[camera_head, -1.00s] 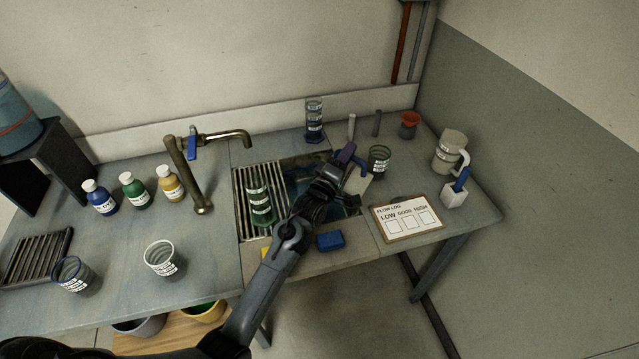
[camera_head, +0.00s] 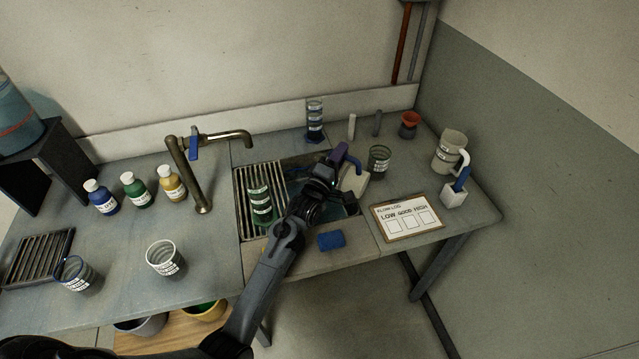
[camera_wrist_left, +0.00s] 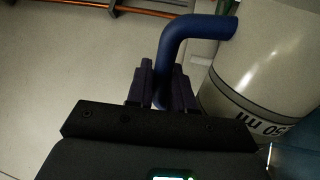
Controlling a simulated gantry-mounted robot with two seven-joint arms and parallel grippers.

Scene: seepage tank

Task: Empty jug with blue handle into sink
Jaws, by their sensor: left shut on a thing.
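The pale jug with the blue handle (camera_head: 355,181) is over the right part of the sink (camera_head: 343,207) in the head view. My left gripper (camera_head: 337,163) is shut on its blue handle. In the left wrist view the fingers (camera_wrist_left: 162,88) close around the lower part of the blue handle (camera_wrist_left: 192,28). The jug's pale body (camera_wrist_left: 262,65) is at the right there, with its printed marking upside down. The jug looks tilted in the head view, partly hidden by my gripper. Its mouth and any liquid leaving it cannot be made out. My right gripper is not in view.
A green-marked beaker (camera_head: 260,205) stands on the sink's left grating. A brass tap (camera_head: 197,170) is left of the sink. A dark beaker (camera_head: 379,161), a white-handled jug (camera_head: 448,150) and a flow log board (camera_head: 406,217) are at right. A blue sponge (camera_head: 331,241) lies in front.

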